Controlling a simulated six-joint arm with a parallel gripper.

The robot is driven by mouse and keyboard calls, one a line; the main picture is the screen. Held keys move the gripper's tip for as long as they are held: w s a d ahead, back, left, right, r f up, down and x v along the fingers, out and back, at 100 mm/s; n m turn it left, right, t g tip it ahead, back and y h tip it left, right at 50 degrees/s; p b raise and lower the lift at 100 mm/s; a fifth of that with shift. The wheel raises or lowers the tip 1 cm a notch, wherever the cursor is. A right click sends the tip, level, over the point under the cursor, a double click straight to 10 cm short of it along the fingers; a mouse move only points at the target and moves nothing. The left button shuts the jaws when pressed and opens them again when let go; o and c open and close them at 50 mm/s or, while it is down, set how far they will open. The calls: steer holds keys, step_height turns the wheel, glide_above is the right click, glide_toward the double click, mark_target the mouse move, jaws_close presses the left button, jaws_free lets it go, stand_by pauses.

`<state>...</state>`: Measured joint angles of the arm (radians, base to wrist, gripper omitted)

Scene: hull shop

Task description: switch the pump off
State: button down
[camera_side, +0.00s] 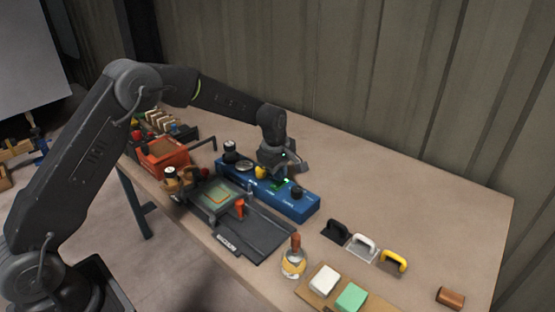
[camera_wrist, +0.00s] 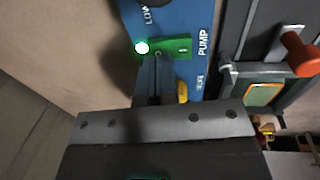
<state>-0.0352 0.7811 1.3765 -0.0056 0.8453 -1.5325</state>
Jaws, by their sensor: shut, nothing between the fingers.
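The blue control box (camera_side: 302,203) lies on the bench. In the wrist view its panel (camera_wrist: 205,18) carries the word PUMP beside a green rocker switch (camera_wrist: 182,47). A small round lamp (camera_wrist: 142,47) at the switch's left end glows bright green-white. My gripper (camera_wrist: 155,62) is shut and empty, its fingertips over the O-marked end of the rocker. I cannot tell whether they touch it. In the side view my gripper (camera_side: 279,172) is down over the middle of the box, and a green glow shows there. The fingers partly hide the rocker.
A black tray device (camera_side: 262,236) with an orange lever (camera_side: 240,208) stands in front of the box. A red bin (camera_side: 163,154) is at left. Several handled tools, a brush (camera_side: 294,262) and a board with blocks (camera_side: 325,279) lie at right. The bench behind the box is clear.

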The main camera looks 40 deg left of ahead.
steer(key=shift+f, duration=0.55)
steer(key=shift+w, duration=0.1)
steer(key=shift+f, duration=0.3)
steer(key=shift+s, duration=0.8)
steer(key=shift+r, duration=0.15)
step_height(320, 180, up, 14)
steer(key=s, duration=0.2)
